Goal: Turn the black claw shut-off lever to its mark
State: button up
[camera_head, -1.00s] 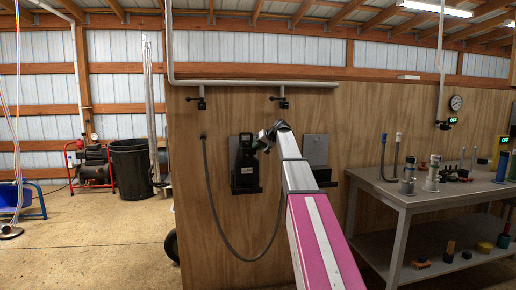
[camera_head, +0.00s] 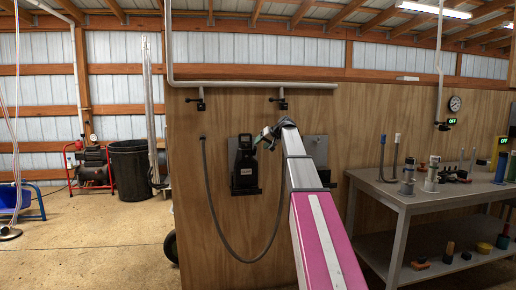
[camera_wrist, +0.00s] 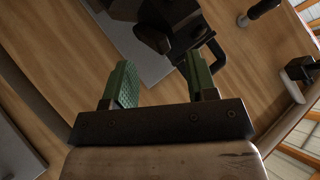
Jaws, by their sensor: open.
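A black claw (camera_head: 244,168) hangs upright on a grey plate on the plywood wall. It also shows at the top of the wrist view (camera_wrist: 165,14), with a dark bent handle-like part (camera_wrist: 214,48) beside the right finger. I cannot tell whether that part is the shut-off lever, and no mark is readable. My gripper (camera_head: 264,137) is just right of the claw's upper part. In the wrist view my gripper (camera_wrist: 160,72) has its green fingers wide apart, with nothing held between them. The right finger overlaps the claw's dark parts; contact cannot be told.
Two black valves (camera_head: 200,103) (camera_head: 282,102) hang from the pale pipe (camera_head: 250,84) above the claw. A dark hose (camera_head: 213,205) loops below. A second grey plate (camera_head: 318,148) is partly behind my arm. A workbench (camera_head: 420,201) with fittings stands right.

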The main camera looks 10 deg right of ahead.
jog(key=v, duration=0.7)
jog(key=shift+o, duration=0.3)
jog(key=shift+a, duration=0.1)
